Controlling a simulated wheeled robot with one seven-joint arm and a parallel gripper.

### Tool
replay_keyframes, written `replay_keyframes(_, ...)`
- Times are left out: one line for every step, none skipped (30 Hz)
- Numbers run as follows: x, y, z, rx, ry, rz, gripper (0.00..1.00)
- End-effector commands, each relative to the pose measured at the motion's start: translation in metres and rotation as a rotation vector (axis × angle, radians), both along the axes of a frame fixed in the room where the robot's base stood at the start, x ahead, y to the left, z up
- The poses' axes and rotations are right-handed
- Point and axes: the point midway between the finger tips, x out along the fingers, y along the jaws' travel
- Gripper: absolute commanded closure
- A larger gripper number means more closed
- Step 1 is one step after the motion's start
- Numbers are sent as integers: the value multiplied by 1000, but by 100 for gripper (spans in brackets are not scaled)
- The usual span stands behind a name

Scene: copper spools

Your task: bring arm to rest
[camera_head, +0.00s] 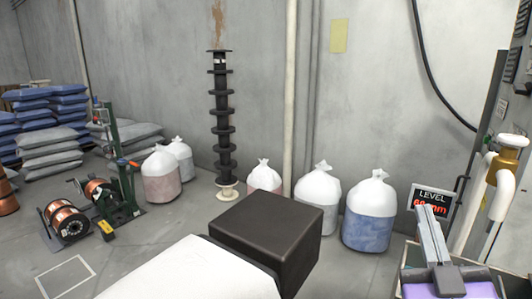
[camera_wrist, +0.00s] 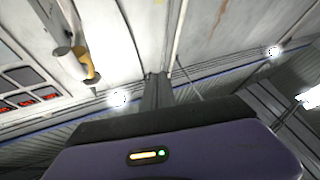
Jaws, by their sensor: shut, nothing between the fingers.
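My gripper (camera_head: 430,210) is at the lower right of the head view, on a purple wrist body, with its grey fingers pointing up. The fingers are together with nothing between them. In the wrist view the dark fingers (camera_wrist: 156,80) stand close together, pointing towards a wall and the ceiling. The gripper is empty and no loose object touches it in either view. Most of the arm is out of sight.
A "LEVEL" display (camera_head: 432,203) and a white pipe with a brass fitting (camera_head: 513,141) stand close behind and beside my gripper. White-topped sacks (camera_head: 369,215) line the wall. Copper spools (camera_head: 67,223) sit on the floor at left. Blue bags (camera_head: 68,102) are stacked at far left.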

Motion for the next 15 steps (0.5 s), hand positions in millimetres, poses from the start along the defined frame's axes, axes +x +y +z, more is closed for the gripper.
replay_keyframes(-13,5,-20,5,22,27,100)
replay_keyframes(-20,9,-29,8,29,44,100)
replay_keyframes(-31,13,-41,15,41,65,100)
replay_keyframes(-38,17,-50,22,50,81,100)
replay_keyframes(-47,20,-58,27,58,95,100)
replay_keyframes(-57,23,-69,38,73,115,100)
replay_keyframes(-66,26,-77,46,83,128,100)
replay_keyframes(-75,29,-85,55,94,142,100)
replay_keyframes(-86,32,-95,68,109,160,100)
replay_keyframes(-95,34,-102,77,120,171,100)
replay_keyframes(-104,37,-110,88,133,181,100)
replay_keyframes(-116,39,-119,103,150,195,100)
replay_keyframes(-125,41,-125,114,165,205,100)
replay_keyframes(-135,43,-132,125,178,213,100)
replay_keyframes(-147,45,-140,141,197,222,100)
